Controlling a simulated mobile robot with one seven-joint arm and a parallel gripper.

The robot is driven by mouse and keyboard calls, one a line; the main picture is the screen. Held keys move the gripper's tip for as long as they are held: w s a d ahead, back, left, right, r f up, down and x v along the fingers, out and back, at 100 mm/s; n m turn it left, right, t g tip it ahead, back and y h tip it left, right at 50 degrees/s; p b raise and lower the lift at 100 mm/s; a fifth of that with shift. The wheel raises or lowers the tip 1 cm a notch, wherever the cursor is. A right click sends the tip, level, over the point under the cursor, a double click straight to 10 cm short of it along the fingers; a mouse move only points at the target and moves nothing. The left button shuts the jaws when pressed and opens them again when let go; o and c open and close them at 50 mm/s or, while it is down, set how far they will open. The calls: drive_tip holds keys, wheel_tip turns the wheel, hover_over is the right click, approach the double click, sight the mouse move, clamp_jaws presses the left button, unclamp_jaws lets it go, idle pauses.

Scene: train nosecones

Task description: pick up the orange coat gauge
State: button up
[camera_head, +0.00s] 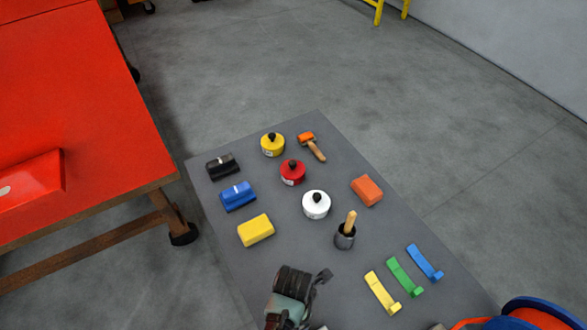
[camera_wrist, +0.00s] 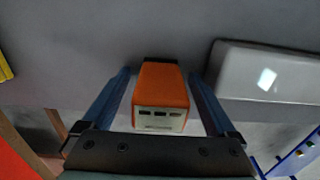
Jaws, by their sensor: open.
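The orange coat gauge (camera_wrist: 161,90) is a small box with an orange body and a pale end panel with dark slots. It lies on the grey table top (camera_wrist: 60,50) in the wrist view. My gripper (camera_wrist: 158,76) is open, with one blue finger on each side of the gauge. A narrow gap shows between the gauge and each finger. An orange block (camera_head: 366,190) there looks plain, without a pale panel.
A glossy grey case (camera_wrist: 265,78) stands close to the right finger. A red bench (camera_head: 70,110) stands left.

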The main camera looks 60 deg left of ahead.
clamp_jaws()
idle(0.5)
drive_tip(key=shift+r, duration=0.15)
